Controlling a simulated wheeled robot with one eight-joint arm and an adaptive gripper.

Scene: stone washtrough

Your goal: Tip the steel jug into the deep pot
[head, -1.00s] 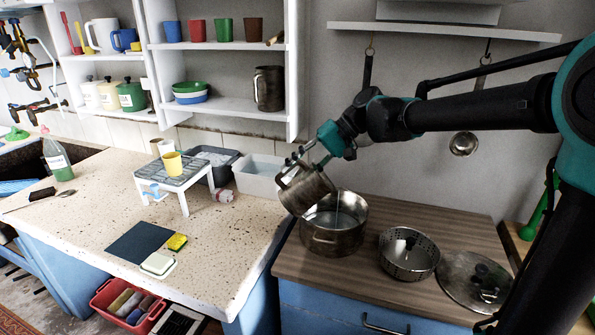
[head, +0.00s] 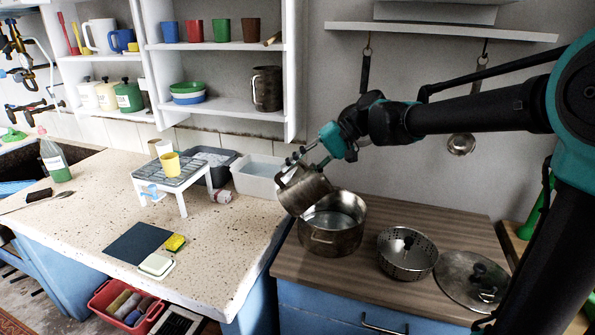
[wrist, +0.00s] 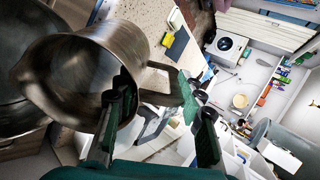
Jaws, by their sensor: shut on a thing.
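The steel jug (head: 305,191) is tilted in the air at the left rim of the deep pot (head: 333,240). My gripper (head: 297,166) is shut on the jug by its handle side. In the wrist view the jug (wrist: 75,85) shows its open mouth, with no liquid clearly seen inside, and its handle lies near my gripper's fingers (wrist: 155,130). The deep pot stands upright on the wooden worktop, with a pale surface low inside it. I cannot tell whether the jug touches the pot rim. No stream shows between them now.
A steel colander (head: 407,262) and a round lid (head: 470,279) lie right of the pot. A ladle (head: 461,144) hangs behind my arm.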

